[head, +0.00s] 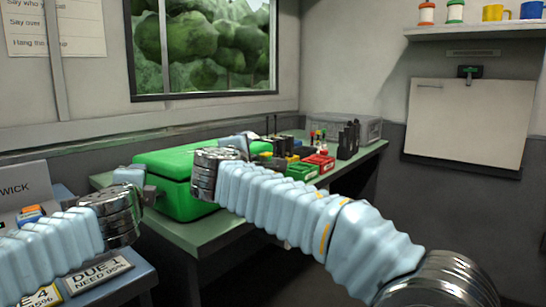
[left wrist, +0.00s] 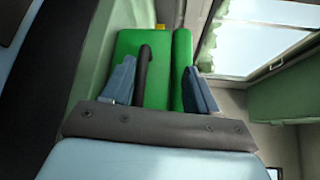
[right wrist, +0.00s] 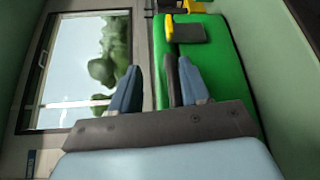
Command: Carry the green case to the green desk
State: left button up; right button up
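The green case (head: 178,165) stands at the near left end of the green desk (head: 222,232), apparently resting on its top. My left gripper (head: 142,187) is at the case's left side. In the left wrist view its fingers are apart, with a dark handle (left wrist: 143,75) of the green case (left wrist: 182,72) between them. My right gripper (head: 240,147) is at the case's right side, partly hidden by its wrist. In the right wrist view its fingers are apart, with a dark handle (right wrist: 172,78) between them, close to one finger, in front of the green case (right wrist: 222,70).
A blue-grey table (head: 125,278) with label cards stands at the near left. A window and wall are behind the desk.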

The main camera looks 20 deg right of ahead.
pick_arm(q)
jog(key=o, duration=0.5)
pick_arm(e)
jog(key=shift+d+r, duration=0.1)
pick_arm(q)
jog(key=s, duration=0.4)
jog(key=s+r, duration=0.1)
jog(key=s, duration=0.7)
jog(key=shift+a+r, duration=0.15)
pick_arm(e)
jog(key=o, duration=0.9)
jog(key=v, duration=1.2)
jog(key=shift+s, duration=0.1)
